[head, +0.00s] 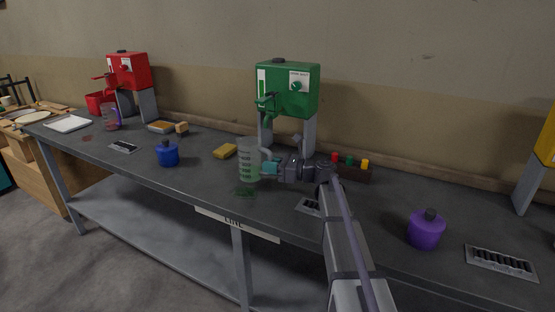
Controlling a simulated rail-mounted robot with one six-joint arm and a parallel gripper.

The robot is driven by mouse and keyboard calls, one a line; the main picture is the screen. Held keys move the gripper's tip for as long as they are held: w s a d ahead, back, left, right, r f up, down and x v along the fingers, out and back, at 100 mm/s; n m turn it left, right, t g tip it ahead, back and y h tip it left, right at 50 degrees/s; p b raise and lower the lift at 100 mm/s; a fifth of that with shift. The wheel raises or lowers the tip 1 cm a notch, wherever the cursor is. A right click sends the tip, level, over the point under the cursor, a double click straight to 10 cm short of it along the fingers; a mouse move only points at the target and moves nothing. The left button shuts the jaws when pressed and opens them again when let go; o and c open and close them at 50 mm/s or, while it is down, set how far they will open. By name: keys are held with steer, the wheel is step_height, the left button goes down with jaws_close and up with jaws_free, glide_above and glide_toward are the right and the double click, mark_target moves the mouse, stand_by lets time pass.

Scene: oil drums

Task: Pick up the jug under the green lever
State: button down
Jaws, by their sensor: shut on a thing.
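The green dispenser (287,90) stands on grey legs at the back of the bench, with its green lever (266,101) on the front left. A clear jug (248,160) with green markings is in front of and below the lever, upright. My gripper (268,166) reaches in from the right and is shut on the jug's handle side. The jaws partly hide the handle. I cannot tell whether the jug's base touches the bench.
A blue bottle (167,153) stands left, a purple bottle (425,229) right. A rack with coloured caps (349,170) is behind my arm. A red dispenser (128,71) stands far left.

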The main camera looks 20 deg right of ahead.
steer(key=s+a, duration=0.5)
steer(key=shift+s, duration=0.15)
